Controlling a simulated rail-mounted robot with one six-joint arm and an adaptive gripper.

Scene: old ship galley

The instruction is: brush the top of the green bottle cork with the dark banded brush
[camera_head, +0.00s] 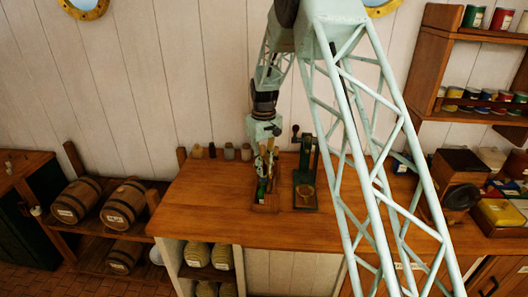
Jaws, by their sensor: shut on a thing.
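My gripper (266,152) points down over the wooden counter, just above a small wooden holder (266,208). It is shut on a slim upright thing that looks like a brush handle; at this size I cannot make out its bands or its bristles. Other slim handles seem to stand close beside the fingers. A green bottle (261,189) shows low in front of the gripper, at the holder. Its cork is not clear to see, being small and close under the gripper.
A dark green stand with an upright post (306,180) is just right of the holder. Several small jars (229,151) line the counter's back edge. The counter (215,205) is clear to the left. A wooden box (455,178) and tins are at right; barrels (124,205) are at left.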

